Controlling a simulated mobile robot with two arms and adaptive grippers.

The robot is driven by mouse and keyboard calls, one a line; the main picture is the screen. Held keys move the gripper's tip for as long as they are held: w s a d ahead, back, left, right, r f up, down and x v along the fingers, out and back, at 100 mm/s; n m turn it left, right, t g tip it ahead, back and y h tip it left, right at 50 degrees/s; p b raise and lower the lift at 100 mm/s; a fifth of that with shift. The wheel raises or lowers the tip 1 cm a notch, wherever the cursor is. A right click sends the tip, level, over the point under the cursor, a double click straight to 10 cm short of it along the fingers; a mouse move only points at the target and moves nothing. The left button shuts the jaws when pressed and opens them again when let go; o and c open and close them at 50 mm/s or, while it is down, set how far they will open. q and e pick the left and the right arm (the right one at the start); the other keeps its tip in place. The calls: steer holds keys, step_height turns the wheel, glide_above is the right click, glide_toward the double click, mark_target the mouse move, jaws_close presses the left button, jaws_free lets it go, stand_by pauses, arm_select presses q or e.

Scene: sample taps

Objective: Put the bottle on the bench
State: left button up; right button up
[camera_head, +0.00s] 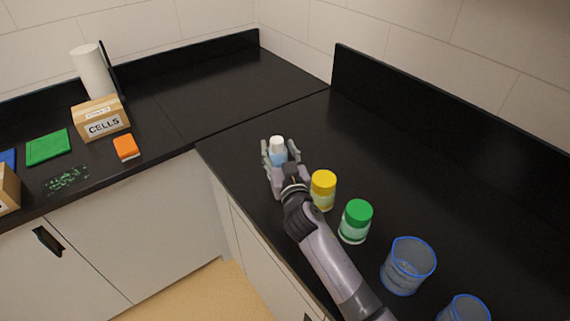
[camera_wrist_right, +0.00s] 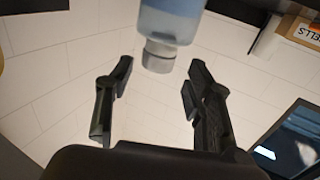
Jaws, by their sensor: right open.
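The bottle (camera_head: 278,157) has a white cap and pale blue contents. It appears upright near the left end of the right-hand black bench (camera_head: 322,122). My right gripper (camera_head: 279,150) is open, with a finger seen on each side of the bottle. The gripper hides the bottle's base, so I cannot tell whether it rests on the bench. In the right wrist view the bottle (camera_wrist_right: 170,22) shows upside down at the top, just past the open fingers (camera_wrist_right: 156,78), with visible gaps beside its cap. My left gripper is not in view.
A yellow-capped jar (camera_head: 323,184), a green-capped jar (camera_head: 356,221) and blue-rimmed beakers (camera_head: 408,266) stand along the bench beside my right arm. The left counter holds a CELLS box (camera_head: 101,122), an orange item (camera_head: 126,147), a green cloth (camera_head: 48,147) and a paper roll (camera_head: 91,72). The back corner is clear.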

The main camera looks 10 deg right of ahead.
steer(key=s, duration=0.8)
